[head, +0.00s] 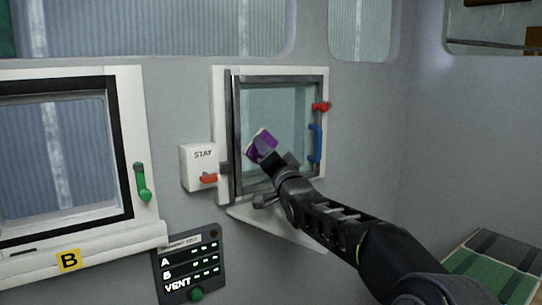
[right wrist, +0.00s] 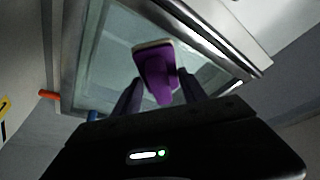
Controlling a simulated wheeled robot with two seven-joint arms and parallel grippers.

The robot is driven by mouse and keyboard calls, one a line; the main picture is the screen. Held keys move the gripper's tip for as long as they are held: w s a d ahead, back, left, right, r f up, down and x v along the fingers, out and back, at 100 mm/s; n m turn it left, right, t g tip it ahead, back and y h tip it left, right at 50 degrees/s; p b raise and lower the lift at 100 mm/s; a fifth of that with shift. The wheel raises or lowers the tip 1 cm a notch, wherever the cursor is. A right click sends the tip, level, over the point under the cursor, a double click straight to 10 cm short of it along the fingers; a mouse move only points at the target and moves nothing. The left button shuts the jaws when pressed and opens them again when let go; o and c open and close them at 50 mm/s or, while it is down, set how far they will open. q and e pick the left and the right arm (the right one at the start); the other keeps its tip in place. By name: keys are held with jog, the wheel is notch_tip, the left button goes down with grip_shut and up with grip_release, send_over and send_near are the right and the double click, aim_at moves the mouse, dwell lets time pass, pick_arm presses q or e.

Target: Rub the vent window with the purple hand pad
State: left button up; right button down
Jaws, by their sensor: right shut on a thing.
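The vent window (head: 285,108) is a small framed pane in a white surround, in the middle of the head view. The purple hand pad (head: 261,143) has a pale face and is in my right gripper (head: 272,158), in front of the lower left part of the pane. In the right wrist view the pad (right wrist: 158,72) sits between the fingers of the gripper (right wrist: 158,92), with the vent window glass (right wrist: 115,50) behind it. I cannot tell whether the pad touches the glass. My left gripper is not in view.
A white STAY box (head: 198,157) with a red lever is left of the vent window. A blue handle (head: 315,143) and red knob (head: 321,106) are on its right side. A green cushion (head: 500,262) is lower right.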

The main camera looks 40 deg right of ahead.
aim_at(271, 145)
jog(key=shift+w+a, duration=0.1)
jog(key=shift+a, duration=0.3)
jog(key=shift+s+a+b, duration=0.15)
jog(key=shift+s+b, duration=0.25)
jog(key=shift+b, duration=0.15)
jog(key=shift+s+r+b, duration=0.1)
jog(key=shift+s+b, duration=1.5)
jog(key=shift+s, duration=1)
jog(key=shift+s, duration=0.1)
jog(key=s+b, duration=0.1)
jog(key=s, duration=0.1)
jog(key=shift+s, duration=0.4)
